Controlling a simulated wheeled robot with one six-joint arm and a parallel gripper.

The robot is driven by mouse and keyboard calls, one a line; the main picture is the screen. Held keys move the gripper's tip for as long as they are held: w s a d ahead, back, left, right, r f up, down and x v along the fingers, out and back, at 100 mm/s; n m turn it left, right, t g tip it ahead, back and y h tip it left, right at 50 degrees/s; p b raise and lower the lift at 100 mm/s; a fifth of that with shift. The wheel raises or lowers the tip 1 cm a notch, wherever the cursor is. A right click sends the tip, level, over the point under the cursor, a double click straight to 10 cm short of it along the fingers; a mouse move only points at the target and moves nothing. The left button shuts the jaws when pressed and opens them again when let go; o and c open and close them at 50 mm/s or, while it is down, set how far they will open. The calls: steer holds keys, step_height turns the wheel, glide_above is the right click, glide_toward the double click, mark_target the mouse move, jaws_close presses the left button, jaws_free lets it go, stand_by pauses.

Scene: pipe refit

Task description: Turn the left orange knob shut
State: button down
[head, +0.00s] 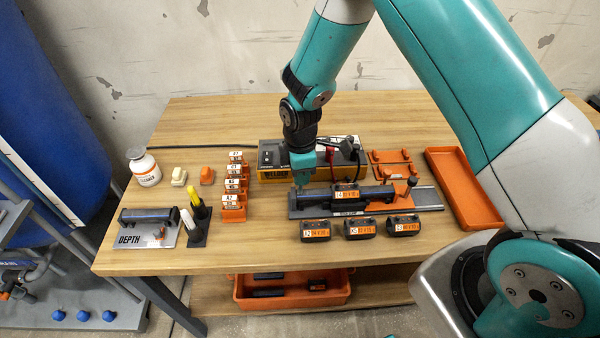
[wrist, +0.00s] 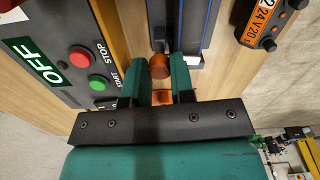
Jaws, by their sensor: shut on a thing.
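My gripper (head: 302,182) points down at the left end of the grey clamp jig (head: 430,198). In the wrist view its two teal fingers (wrist: 167,78) stand on either side of the left orange knob (wrist: 160,68) and are shut on it. In the head view the gripper hides this knob. A dark pipe (head: 325,196) with a blue stripe lies along the jig. How far the left knob is turned cannot be told.
The yellow and black welder box (head: 285,172) stands close behind the jig. Several black-orange fittings (head: 361,229) lie in front. An orange tray (head: 463,188) is at right. Orange numbered holders (head: 234,195) and a grey depth gauge (head: 148,232) are at left.

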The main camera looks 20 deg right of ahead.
steer(key=shift+w+n, duration=0.1)
steer(key=shift+n, duration=0.6)
steer(key=c, duration=1)
jaws_free()
step_height(320, 180, up, 18)
steer(key=shift+f+b, duration=0.25)
steer(key=shift+b, duration=0.6)
steer(key=s+a+r+m+y, duration=0.1)
steer(key=s+r+m, duration=0.1)
steer(key=s, duration=0.6)
steer(key=s+a+r+m+y, duration=0.1)
steer(key=s+a+r+m, duration=0.1)
steer(key=s, duration=0.6)
steer(key=s+a+r+m+y, duration=0.1)
steer(key=s+r+m, duration=0.3)
steer(key=s, duration=0.5)
steer(key=shift+a+r+m+y, duration=0.2)
steer(key=shift+m+y, duration=0.1)
steer(key=shift+m, duration=0.25)
steer(key=shift+a+r+m+y, duration=0.15)
steer(key=shift+m+y, duration=0.15)
steer(key=shift+m, duration=0.25)
